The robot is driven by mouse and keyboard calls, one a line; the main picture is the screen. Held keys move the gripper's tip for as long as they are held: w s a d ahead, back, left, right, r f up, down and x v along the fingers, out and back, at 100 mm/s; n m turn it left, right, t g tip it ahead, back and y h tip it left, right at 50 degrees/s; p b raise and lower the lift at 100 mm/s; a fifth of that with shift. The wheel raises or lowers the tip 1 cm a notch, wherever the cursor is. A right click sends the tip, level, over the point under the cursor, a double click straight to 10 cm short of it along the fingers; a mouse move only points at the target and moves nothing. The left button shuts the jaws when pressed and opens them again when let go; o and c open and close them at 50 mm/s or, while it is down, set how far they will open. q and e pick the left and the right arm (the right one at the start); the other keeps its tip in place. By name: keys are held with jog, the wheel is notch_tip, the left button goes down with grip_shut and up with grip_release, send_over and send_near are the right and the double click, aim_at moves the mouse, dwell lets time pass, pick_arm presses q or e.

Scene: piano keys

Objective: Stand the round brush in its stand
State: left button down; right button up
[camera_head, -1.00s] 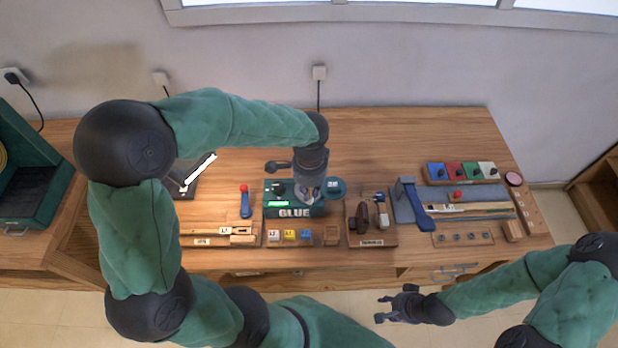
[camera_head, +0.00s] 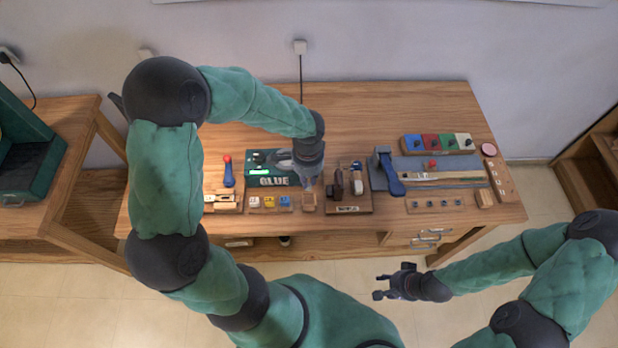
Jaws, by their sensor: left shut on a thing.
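My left gripper (camera_head: 309,183) is shut, pointing down just above a small wooden block (camera_head: 309,203) at the front of the bench, which looks like the brush stand. The thing in its jaws, likely the round brush, is mostly hidden by the gripper; I cannot tell whether it touches the block. The green GLUE station (camera_head: 272,181) is just left of and behind the gripper, and my wrist covers its right part. My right gripper (camera_head: 390,282) is empty with its fingers apart, in front of the bench, away from the items.
Left of the block stand small lettered blocks (camera_head: 270,202). The bench's back middle (camera_head: 370,115) is clear.

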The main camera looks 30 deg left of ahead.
aim_at(309, 187)
pick_arm(q)
jog(key=shift+w+d+f, duration=0.15)
jog(key=shift+f, duration=0.3)
jog(key=shift+f+b, duration=0.6)
jog(key=shift+f, duration=0.05)
jog(key=shift+f+b, duration=1.4)
jog(key=shift+f, duration=0.35)
jog(key=shift+f+b, duration=2)
jog(key=shift+f, duration=0.4)
dwell(1.4)
jog(key=c, duration=1.1)
grip_release()
jog(key=shift+c, duration=0.2)
jog(key=o, duration=0.4)
